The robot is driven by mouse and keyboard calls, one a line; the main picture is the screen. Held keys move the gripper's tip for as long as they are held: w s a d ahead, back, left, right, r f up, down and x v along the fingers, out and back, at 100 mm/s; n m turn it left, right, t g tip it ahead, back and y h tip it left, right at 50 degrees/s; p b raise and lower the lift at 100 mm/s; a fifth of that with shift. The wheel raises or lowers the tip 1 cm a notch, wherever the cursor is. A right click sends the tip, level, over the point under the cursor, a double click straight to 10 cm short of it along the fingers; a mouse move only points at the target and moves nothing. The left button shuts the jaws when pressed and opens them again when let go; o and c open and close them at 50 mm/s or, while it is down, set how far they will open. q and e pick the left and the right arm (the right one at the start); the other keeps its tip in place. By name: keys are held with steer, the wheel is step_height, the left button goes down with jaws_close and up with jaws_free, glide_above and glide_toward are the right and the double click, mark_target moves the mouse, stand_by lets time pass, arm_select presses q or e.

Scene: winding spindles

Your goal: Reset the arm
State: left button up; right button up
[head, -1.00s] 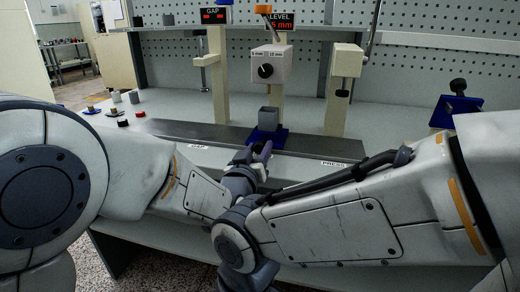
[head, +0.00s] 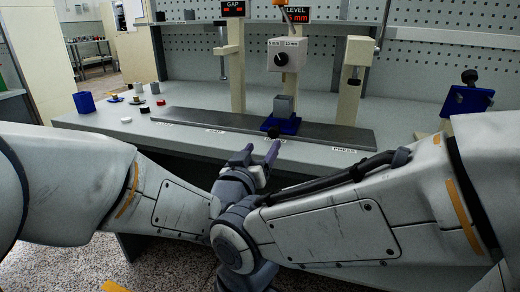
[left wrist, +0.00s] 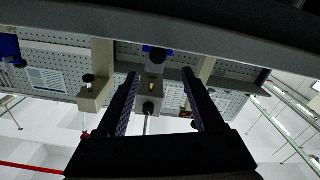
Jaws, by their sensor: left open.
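My left gripper (head: 262,152) is open, its two purple fingers pointing toward the bench front edge. Nothing shows held between them. In the left wrist view the fingers (left wrist: 162,98) also stand apart, with the grey knobbed box (left wrist: 151,88) seen beyond the gap. My left arm (head: 165,195) comes in from the left. My right arm (head: 330,220) reaches across the front from the right, and its fingers do not show. A grey block (head: 284,106) sits on a blue fixture (head: 288,126) on the dark strip, just beyond the left fingertips.
The dark strip (head: 200,120) runs along the bench. A grey box with a black knob (head: 287,54), a GAP display (head: 233,9) and cream posts (head: 354,80) stand behind. A blue cup (head: 84,103) and small parts are at left. A blue clamp (head: 467,99) is at right.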

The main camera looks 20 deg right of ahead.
arm_select(q)
steer(key=shift+s+a, duration=0.2)
steer(key=shift+s, duration=0.2)
